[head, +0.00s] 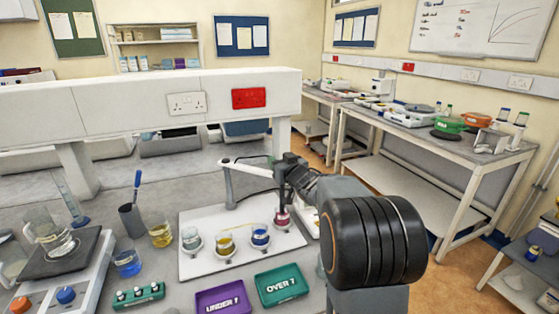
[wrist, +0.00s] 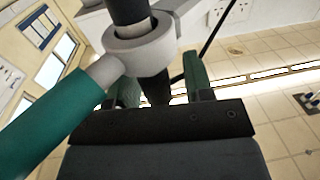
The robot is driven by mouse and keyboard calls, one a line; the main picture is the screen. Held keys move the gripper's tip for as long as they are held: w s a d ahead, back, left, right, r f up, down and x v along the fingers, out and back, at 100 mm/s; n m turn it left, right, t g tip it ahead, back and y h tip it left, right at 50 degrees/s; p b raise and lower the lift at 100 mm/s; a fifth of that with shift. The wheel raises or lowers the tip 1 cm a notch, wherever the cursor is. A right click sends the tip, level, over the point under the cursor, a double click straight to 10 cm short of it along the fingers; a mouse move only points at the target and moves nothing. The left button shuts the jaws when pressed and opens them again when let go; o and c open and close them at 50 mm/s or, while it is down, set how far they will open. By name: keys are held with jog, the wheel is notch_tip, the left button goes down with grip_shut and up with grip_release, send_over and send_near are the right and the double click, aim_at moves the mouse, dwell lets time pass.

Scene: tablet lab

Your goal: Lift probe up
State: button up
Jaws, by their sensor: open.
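The probe (wrist: 128,10) is a black rod that passes through a grey ring holder (wrist: 141,50) in the wrist view. A green-sleeved arm (wrist: 48,125) of its stand joins the ring. My gripper (wrist: 162,82) is open, with one finger on each side of the probe's dark lower part. I cannot tell whether the fingers touch it. In the head view, the white stand arm (head: 248,168) reaches to my gripper (head: 284,178), which is above the beaker of pink liquid (head: 282,216). My arm and gripper mostly hide the probe there, so its tip is unclear.
A white tray (head: 197,268) carries several beakers, including yellow (head: 225,243) and blue (head: 260,236) ones. Purple "UNDER 7" (head: 221,300) and green "OVER 7" (head: 278,286) trays lie in front. A white shelf (head: 130,105) rises behind.

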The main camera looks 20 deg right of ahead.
jog(key=shift+w, duration=0.1)
grip_shut()
dwell(0.5)
